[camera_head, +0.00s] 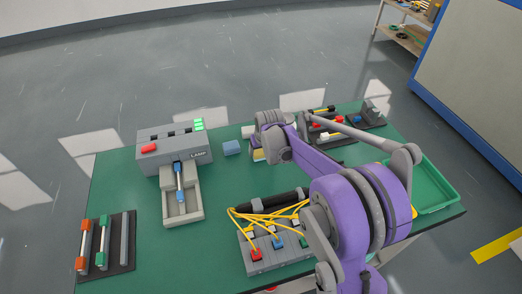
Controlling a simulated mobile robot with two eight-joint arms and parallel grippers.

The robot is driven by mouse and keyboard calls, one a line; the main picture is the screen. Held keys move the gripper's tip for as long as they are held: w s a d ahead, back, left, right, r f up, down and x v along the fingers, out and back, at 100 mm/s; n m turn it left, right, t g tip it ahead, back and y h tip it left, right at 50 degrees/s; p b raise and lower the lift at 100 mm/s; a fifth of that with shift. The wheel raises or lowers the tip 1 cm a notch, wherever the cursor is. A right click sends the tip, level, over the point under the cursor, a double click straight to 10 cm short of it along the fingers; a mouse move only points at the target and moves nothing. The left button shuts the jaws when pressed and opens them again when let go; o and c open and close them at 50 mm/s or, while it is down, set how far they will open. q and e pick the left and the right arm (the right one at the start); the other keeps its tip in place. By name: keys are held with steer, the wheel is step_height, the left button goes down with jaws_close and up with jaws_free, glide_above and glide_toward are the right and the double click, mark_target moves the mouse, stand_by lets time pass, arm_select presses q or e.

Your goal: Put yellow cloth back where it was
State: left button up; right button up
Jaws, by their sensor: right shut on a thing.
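My right arm (335,160) reaches in from the lower right across the table. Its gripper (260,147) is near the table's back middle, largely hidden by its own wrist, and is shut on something. A small yellow patch (257,155) shows just under it, apparently the yellow cloth. I cannot make out its full shape or whether it touches the table. A blue block (231,147) lies just left of the gripper, apart from it. My left gripper is not in view.
A grey lamp box (175,142) stands at left on the green table (140,190). A grey connector block (275,257) with yellow cables sits at front middle. A dark rack (125,255) with rods lies front left. A green tray (438,190) is at right, partly behind my arm.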

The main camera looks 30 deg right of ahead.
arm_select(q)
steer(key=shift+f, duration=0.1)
arm_select(e)
steer(key=shift+f, duration=0.15)
steer(key=o, duration=1.2)
steer(key=shift+o, duration=0.2)
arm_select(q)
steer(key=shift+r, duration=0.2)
arm_select(e)
steer(key=shift+r, duration=0.3)
arm_select(q)
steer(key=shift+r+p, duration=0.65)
steer(key=shift+p, duration=0.05)
arm_select(e)
steer(key=v, duration=1.1)
steer(key=shift+s+r, duration=0.3)
steer(key=shift+r, duration=0.05)
steer(key=shift+a, duration=0.1)
